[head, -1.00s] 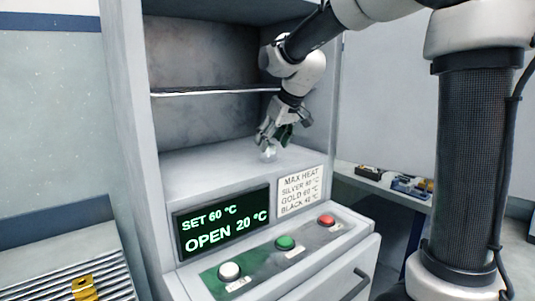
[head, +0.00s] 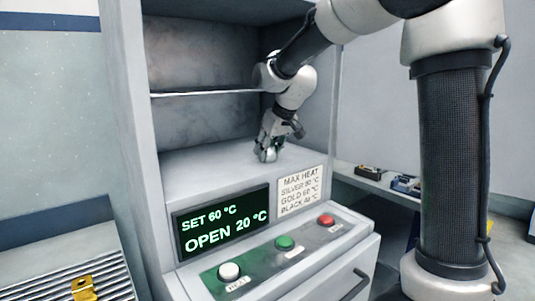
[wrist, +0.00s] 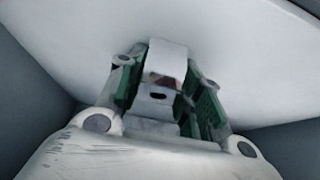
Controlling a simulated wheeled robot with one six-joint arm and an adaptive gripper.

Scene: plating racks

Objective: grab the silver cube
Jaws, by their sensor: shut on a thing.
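The silver cube (wrist: 166,60) sits between the two green-padded fingers of my gripper (wrist: 160,85) in the wrist view. In the head view my gripper (head: 267,152) is low over the floor of the open oven chamber (head: 205,172), and the fingers are shut on the cube. The cube is mostly hidden by the fingers there. I cannot tell whether it still touches the chamber floor.
A wire shelf (head: 205,93) crosses the chamber above. The front display (head: 222,222) reads SET 60 °C, OPEN 20 °C. A gold part (head: 83,288) lies on a slatted rack at left.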

